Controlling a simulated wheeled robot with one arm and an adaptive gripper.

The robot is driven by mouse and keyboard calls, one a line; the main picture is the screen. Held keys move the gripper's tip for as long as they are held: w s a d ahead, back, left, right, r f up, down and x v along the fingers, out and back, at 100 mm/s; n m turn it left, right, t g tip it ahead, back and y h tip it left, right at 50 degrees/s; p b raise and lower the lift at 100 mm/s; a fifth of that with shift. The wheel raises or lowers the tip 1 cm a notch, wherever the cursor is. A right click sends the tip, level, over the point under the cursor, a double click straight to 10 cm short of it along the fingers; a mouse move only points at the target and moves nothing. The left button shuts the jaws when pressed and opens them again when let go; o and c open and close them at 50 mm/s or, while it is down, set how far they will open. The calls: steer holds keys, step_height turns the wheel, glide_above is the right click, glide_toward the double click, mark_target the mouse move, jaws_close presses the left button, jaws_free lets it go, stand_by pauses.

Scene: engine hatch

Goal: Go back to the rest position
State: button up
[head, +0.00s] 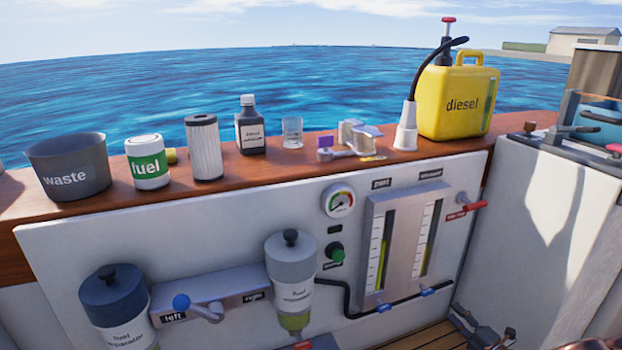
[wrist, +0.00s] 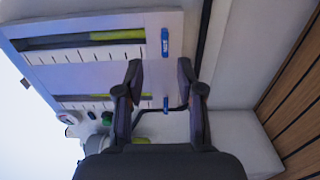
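My gripper (wrist: 160,75) shows in the wrist view with its two dark fingers spread apart and nothing between them. It is open. Beyond the fingers is the sight gauge panel (wrist: 75,62), seen turned sideways, with a blue valve handle (wrist: 165,42) above the fingertips and another blue handle (wrist: 166,103) between the fingers, apart from them as far as I can tell. In the head view the gauge panel (head: 402,240) is on the white wall, and I cannot make out my gripper there.
A wooden ledge (head: 260,172) carries a waste bucket (head: 68,168), a fuel can (head: 148,162), a filter (head: 203,148), a dark bottle (head: 250,128), a glass and a yellow diesel canister (head: 460,100). Filter housings (head: 118,305) and a red lever (head: 474,206) stick out. Plank floor (wrist: 290,85) lies right in the wrist view.

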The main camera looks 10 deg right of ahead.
steer(key=w+a+r+n+g+y+p, duration=0.1)
steer(key=a+r+n+g+y+p, duration=0.35)
steer(key=a+r, duration=0.75)
steer(key=w+a+r+n+g+y+p, duration=0.15)
steer(key=a+r+n+y+p, duration=0.35)
steer(key=a+r+n, duration=0.7)
steer(key=s+a+r+n+g+y+p, duration=0.1)
steer(key=s+a+r+n+g+p, duration=0.45)
steer(key=a+r, duration=0.3)
steer(key=s+a+r+n+g+p, duration=0.45)
steer(key=a+r+n, duration=0.25)
steer(key=r, duration=0.3)
steer(key=s+a+r+n+g+h+p, duration=0.2)
steer(key=s+r+n+h+p, duration=0.1)
steer(key=s+r+n+p, duration=0.4)
steer(key=s+a+r+n+g+h+p, duration=0.25)
steer(key=s+r+n+p, duration=0.2)
steer(key=s, duration=0.55)
steer(key=s+d+r+n+t+h+p, duration=0.1)
steer(key=s+d+r+n+h+p, duration=0.8)
steer(key=s+d+r+n+p, duration=0.1)
steer(key=s+d+r+p, duration=0.1)
steer(key=s+r+p, duration=0.1)
steer(key=p, duration=0.1)
steer(key=shift+s+d+n, duration=0.35)
steer(key=shift+d, duration=0.05)
